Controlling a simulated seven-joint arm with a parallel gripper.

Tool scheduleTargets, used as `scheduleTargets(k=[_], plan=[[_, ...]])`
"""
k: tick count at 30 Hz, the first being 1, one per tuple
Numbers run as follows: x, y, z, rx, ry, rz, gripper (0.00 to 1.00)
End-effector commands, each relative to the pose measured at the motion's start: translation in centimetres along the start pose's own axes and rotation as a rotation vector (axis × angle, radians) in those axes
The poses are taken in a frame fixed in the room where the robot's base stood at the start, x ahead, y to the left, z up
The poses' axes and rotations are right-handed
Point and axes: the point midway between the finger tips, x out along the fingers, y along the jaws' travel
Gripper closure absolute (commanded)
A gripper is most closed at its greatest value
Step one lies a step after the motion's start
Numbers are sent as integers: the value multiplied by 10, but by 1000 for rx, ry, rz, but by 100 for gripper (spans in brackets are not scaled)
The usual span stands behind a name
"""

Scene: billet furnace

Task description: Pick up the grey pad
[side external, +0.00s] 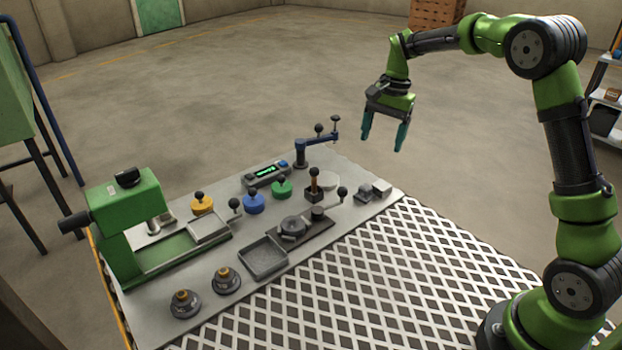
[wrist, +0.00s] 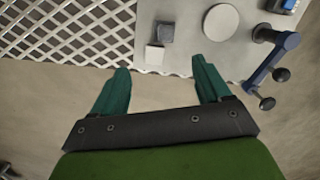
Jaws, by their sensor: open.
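Two small square blocks sit side by side near the right corner of the grey table. One is dark grey (side external: 362,197), and it also shows in the wrist view (wrist: 166,33). The other is pale grey (side external: 382,188), closer to the table edge in the wrist view (wrist: 154,55). A flat pale round disc (side external: 328,180) lies farther in, seen in the wrist view too (wrist: 221,21). I cannot tell which of these is the grey pad. My gripper (side external: 383,145) is open and empty, high above and beyond the table edge, its teal fingers (wrist: 161,80) apart.
A blue crank post (side external: 301,152) stands near the disc. Several knobbed pieces, a dark tray (side external: 263,258) and a green machine (side external: 125,220) occupy the table (side external: 225,300). White lattice (side external: 400,270) covers the front. The air around my gripper is clear.

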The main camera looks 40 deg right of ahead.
Motion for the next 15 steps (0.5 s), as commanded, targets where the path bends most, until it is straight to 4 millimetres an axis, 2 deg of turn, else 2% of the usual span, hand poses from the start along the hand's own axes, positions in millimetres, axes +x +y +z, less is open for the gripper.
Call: scheduleTargets(k=[1,3,7,11,15], plan=[[4,-7,-10,59,-7,16,23],[0,-13,-15,130,-11,26,23],[-16,-18,-12,233,-22,25,23],[-3,-16,-9,263,-37,37,23],[27,-15,-7,261,-37,38,23]])
